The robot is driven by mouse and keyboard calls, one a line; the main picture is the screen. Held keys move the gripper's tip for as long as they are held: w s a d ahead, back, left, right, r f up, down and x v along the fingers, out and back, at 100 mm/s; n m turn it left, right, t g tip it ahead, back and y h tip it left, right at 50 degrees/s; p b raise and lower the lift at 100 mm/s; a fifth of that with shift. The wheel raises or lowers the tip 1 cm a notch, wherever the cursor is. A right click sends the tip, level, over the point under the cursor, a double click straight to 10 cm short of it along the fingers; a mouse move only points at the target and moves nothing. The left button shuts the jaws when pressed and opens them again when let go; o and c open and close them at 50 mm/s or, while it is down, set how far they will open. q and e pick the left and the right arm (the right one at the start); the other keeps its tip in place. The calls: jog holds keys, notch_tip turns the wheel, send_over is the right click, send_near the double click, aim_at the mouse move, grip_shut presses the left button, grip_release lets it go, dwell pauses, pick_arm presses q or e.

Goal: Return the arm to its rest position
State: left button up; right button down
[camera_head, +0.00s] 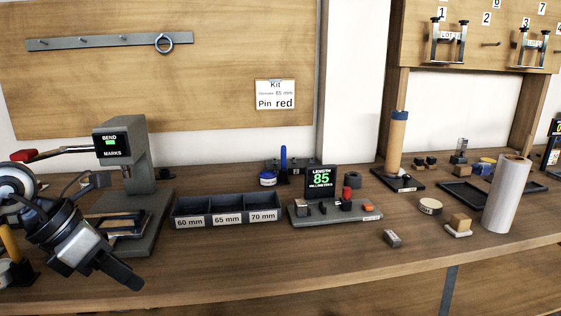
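My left gripper (125,272) is at the lower left, over the front of the workbench. Its dark fingers point down to the right, in front of the bending press (137,165). From this angle I cannot tell whether the fingers are open or shut, and no held object shows between them. My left arm comes in from the left edge. My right gripper and arm are not in view.
The press has a red-tipped lever (24,155). Right of it are a labelled three-compartment bin (228,216) and a length gauge reading 85 (320,181). A pale upright cylinder (507,195) stands at the right. The bench front (290,265) is mostly clear.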

pick_arm(q)
jog(key=s+d+r+n+t+h+p, duration=0.2)
jog(key=d+n+h, duration=0.2)
jog(key=d+h, duration=0.35)
jog(key=s+d+r+n+t+h+p, duration=0.1)
jog(key=s+d+r+n+h, duration=0.1)
jog(key=d+n+h, duration=0.5)
notch_tip(320, 180, down, 10)
jog(key=w+a+n+t+y+p, duration=0.25)
jog(key=n+t+y, duration=1)
jog(key=n, duration=0.95)
jog(key=s+d+f+n+g+y, duration=0.1)
jog(key=s+f+n+g+y, duration=0.2)
jog(key=s+f+n+g, duration=0.5)
jog(key=s+f+p, duration=0.1)
jog(key=s+f, duration=0.2)
jog(key=f, duration=0.2)
jog(key=shift+s+d+f+y, duration=0.15)
jog(key=shift+d+f+y, duration=0.05)
jog(key=shift+f+y, duration=0.2)
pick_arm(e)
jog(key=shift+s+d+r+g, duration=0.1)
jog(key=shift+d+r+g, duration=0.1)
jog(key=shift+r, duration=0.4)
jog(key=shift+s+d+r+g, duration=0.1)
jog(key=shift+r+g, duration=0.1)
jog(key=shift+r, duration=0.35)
